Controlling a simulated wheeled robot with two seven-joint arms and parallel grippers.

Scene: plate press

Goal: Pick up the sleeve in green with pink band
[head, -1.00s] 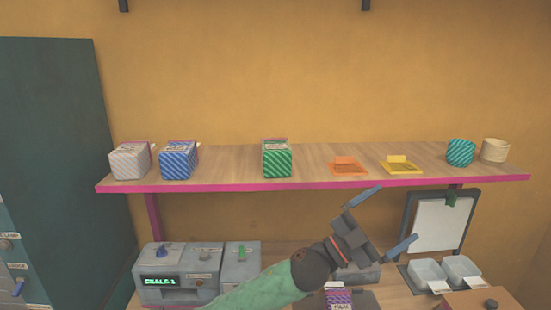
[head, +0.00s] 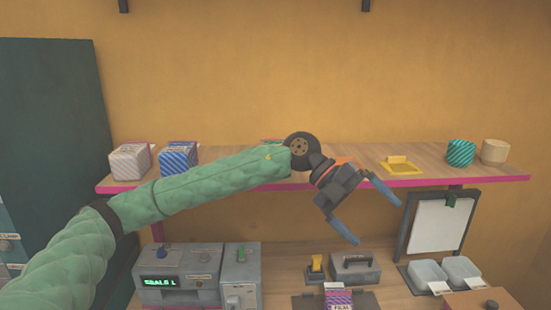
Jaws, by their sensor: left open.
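The green striped sleeve with a pink band (head: 272,141) stands on the wooden shelf (head: 230,157). My left forearm crosses in front of it, so only its top edge shows. My left gripper (head: 373,221) is open and empty. It hangs in front of the shelf's front edge, to the right of the sleeve and lower, with its fingers pointing down and right. My right gripper is not in view.
A grey-striped sleeve (head: 130,162) and a blue-striped one (head: 177,161) stand at the shelf's left. Below are a grey machine (head: 178,278) and a purple film box (head: 338,298).

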